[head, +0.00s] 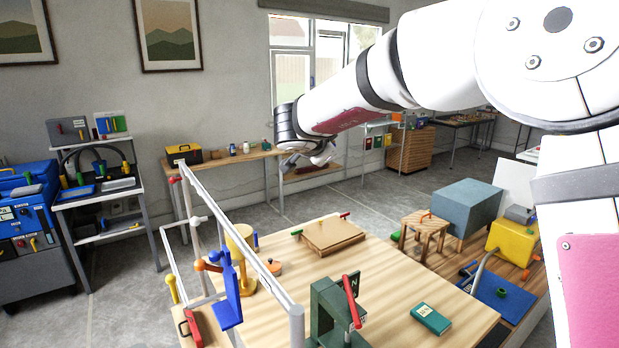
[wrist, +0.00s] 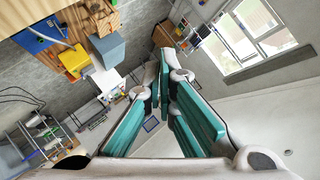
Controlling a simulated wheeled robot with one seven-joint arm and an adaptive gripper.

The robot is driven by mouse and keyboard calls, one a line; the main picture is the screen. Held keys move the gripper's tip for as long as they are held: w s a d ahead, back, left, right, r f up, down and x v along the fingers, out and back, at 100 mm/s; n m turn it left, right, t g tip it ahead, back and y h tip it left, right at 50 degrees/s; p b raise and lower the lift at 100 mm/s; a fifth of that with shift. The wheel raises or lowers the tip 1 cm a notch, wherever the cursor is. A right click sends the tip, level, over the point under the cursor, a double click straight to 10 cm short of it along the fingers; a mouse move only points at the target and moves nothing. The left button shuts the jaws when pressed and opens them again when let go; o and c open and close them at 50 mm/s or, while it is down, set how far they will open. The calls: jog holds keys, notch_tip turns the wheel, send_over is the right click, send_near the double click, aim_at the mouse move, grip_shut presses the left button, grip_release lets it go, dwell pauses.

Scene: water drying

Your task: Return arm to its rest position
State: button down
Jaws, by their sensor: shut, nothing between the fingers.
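My white arm reaches in from the upper right of the head view. My gripper (head: 312,157) hangs at its end, in front of the window wall and well above the floor and the wooden worktable (head: 375,284). In the wrist view my gripper (wrist: 163,62) shows teal finger pads that come together at the tips. The fingers are shut with nothing between them. The gripper touches nothing that I can see.
A white rail frame (head: 240,240) rises at the worktable's left edge. A green press (head: 335,312) with a red handle, a wooden board (head: 328,235) and a teal box (head: 431,319) are on the table. A grey-blue box (head: 467,207) and a yellow machine (head: 512,243) stand right. Grey floor is open behind.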

jog(key=s+a+r+n+t+y, duration=0.1)
jog(key=s+r+n+t+y, duration=0.25)
jog(key=r, duration=0.45)
jog(key=s+r+n+g+y, duration=0.2)
jog(key=s+n+y, duration=0.3)
jog(key=s, duration=0.4)
jog(key=s+d+f+n+g+h, duration=0.1)
jog(key=s+d+f, duration=0.4)
jog(key=s, duration=0.5)
jog(key=s+d+f+n+g+h+b, duration=0.1)
jog(key=s+d+f+g, duration=0.3)
jog(key=s, duration=0.6)
jog(key=s+d+f+n+g+h, duration=0.1)
jog(key=s+d+f+g+h, duration=0.2)
jog(key=s+d+f, duration=0.4)
jog(key=s+f, duration=0.1)
jog(key=s, duration=0.2)
jog(key=shift+s+d+f, duration=0.2)
jog(key=shift+s, duration=0.15)
